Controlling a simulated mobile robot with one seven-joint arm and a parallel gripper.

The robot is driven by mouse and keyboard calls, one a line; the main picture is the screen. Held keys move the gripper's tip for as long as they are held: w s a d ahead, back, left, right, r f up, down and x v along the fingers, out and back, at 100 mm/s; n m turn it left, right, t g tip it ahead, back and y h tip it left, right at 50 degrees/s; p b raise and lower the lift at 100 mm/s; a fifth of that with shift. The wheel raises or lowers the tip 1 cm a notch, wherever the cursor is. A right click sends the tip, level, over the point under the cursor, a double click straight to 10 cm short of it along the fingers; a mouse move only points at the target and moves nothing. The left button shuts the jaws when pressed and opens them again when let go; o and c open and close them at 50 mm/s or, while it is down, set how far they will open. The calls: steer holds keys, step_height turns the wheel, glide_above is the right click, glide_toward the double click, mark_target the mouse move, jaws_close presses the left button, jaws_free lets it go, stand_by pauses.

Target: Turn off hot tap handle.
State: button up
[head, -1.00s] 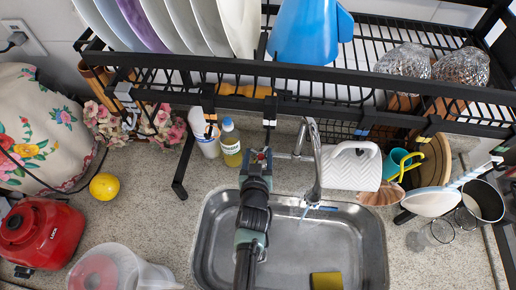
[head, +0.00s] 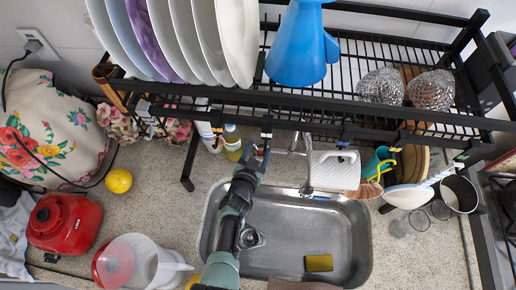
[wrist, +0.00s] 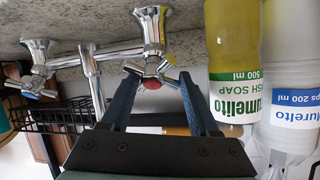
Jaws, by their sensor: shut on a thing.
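The hot tap handle (wrist: 150,68) is a chrome cross-shaped handle with a red centre, in the middle of the wrist view. My gripper (wrist: 158,78) is shut on it, with one dark finger on each side. The other chrome handle (wrist: 37,82) is at the left of the wrist view, clear of my fingers. The chrome spout pipe (wrist: 91,75) stands between them. In the head view my gripper (head: 257,153) is at the sink's back edge and covers the hot handle. A small bluish patch, perhaps water, shows below the faucet (head: 307,165).
A dish-soap bottle (wrist: 234,65) and a clear bottle (wrist: 291,100) stand close beside my gripper. The black rack (head: 350,128) with plates and a blue jug (head: 298,45) hangs above. The steel sink (head: 350,235) holds a yellow sponge (head: 318,263).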

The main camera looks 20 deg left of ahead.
steer(key=shift+s+d+f+m, duration=0.2)
steer(key=shift+s+f+m, duration=0.05)
steer(key=shift+f+m, duration=0.15)
steer(key=o, duration=1.3)
steer(key=shift+a+r, duration=0.1)
steer(key=shift+r, duration=0.05)
steer(key=shift+s+r+p, duration=0.35)
steer(key=shift+s+p, duration=0.05)
steer(key=shift+p, duration=0.35)
steer(key=p+v, duration=0.4)
steer(key=v, duration=0.7)
steer(key=shift+s, duration=0.35)
steer(key=shift+r, duration=0.15)
